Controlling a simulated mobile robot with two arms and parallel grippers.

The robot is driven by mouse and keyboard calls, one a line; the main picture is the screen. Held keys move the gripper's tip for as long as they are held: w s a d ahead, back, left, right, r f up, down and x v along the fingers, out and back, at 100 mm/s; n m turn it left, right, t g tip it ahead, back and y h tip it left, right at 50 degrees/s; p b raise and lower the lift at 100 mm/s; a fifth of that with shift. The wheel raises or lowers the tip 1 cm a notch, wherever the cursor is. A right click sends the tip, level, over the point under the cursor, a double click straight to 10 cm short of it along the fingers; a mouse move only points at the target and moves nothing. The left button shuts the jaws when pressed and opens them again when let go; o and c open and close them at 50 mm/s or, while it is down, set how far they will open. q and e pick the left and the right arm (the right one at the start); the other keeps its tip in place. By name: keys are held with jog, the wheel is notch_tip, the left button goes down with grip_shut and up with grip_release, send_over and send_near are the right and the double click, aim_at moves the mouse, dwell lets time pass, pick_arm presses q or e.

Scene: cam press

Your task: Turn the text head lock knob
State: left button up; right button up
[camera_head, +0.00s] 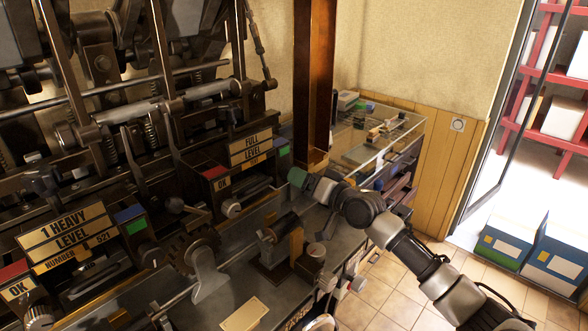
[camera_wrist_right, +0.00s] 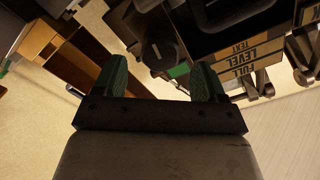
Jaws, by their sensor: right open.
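A sign reading "FULL LEVEL TEXT" (camera_head: 250,148) sits on the dark machine in the head view; it also shows in the wrist view (camera_wrist_right: 248,60). A dark round knob (camera_wrist_right: 160,52) stands beyond my fingers in the wrist view, beside a green patch; I cannot tell if it is the text head lock knob. A small pale knob (camera_head: 232,208) sits on the machine front below the sign. My right gripper (camera_head: 297,178) is right of the sign, its green fingers open and empty in the wrist view (camera_wrist_right: 160,72), apart from the dark knob. My left gripper is not in view.
A rusty upright post (camera_head: 314,75) stands just behind my right gripper. A glass-topped cabinet (camera_head: 375,135) is beyond it. Rods, gears and a second sign, "1 HEAVY LEVEL" (camera_head: 70,232), crowd the machine on the left.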

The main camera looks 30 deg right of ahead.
jog(key=x, duration=0.3)
jog(key=shift+w+a, duration=0.1)
jog(key=shift+w, duration=0.25)
jog(key=shift+c, duration=1.1)
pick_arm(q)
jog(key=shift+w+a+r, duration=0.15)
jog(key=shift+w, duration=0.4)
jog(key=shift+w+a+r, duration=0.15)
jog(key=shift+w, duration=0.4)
pick_arm(e)
jog(key=shift+f, duration=0.1)
jog(key=c, duration=0.7)
